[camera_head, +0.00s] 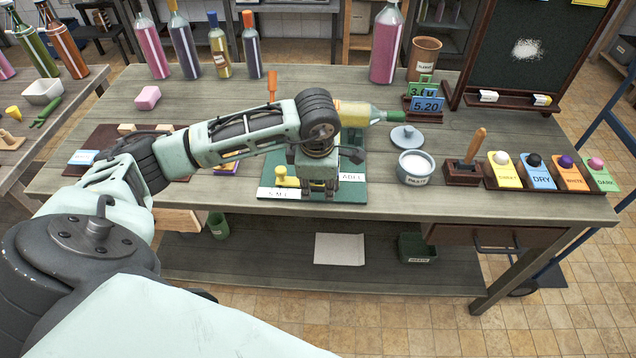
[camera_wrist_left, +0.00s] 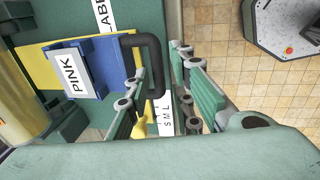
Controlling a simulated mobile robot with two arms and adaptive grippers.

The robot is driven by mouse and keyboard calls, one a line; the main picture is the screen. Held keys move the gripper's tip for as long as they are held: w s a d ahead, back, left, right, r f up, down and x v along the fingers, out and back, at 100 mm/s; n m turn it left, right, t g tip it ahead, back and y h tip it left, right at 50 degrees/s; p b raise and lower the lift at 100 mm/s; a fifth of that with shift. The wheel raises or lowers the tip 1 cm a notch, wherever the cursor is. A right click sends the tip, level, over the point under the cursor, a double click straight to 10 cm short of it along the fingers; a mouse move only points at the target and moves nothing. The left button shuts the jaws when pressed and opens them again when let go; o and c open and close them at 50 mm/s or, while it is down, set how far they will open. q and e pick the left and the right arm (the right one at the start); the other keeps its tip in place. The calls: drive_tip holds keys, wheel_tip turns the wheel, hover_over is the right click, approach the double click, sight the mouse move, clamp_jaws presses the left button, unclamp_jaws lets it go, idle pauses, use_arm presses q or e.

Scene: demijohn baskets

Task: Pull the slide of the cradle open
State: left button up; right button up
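The cradle's green base (camera_head: 354,192) lies on the table near its front edge, with a bottle (camera_head: 352,112) lying across it. In the left wrist view, a blue block (camera_wrist_left: 85,70) labelled PINK sits on a yellow plate (camera_wrist_left: 37,54). A black bent handle (camera_wrist_left: 155,62) stands beside the block, at the cradle's edge. My left gripper (camera_head: 318,192) points down over the cradle and hides much of it. In the wrist view its fingers (camera_wrist_left: 162,103) are apart, with the handle's bar between them in the picture. Contact cannot be told. My right gripper is not in view.
A pot of white paste (camera_head: 414,168), a grey lid (camera_head: 407,137) and a wooden-handled stamp (camera_head: 469,158) stand right of the cradle. Coloured tags (camera_head: 541,172) stand further right. A yellow knob (camera_head: 283,177) is beside my gripper. Bottles (camera_head: 152,48) stand at the back.

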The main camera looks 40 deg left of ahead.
use_arm(q)
drive_tip(key=shift+o, duration=0.3)
drive_tip(key=shift+f, duration=0.1)
drive_tip(key=shift+r, duration=0.25)
wheel_tip(320, 180, up, 11)
drive_tip(key=s+d, duration=0.1)
drive_tip(key=s, duration=0.1)
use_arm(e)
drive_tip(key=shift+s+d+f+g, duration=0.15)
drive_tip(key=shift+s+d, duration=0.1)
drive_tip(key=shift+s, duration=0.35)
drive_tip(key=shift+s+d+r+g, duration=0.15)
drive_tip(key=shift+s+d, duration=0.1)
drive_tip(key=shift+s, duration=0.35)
use_arm(q)
drive_tip(key=shift+r, duration=0.1)
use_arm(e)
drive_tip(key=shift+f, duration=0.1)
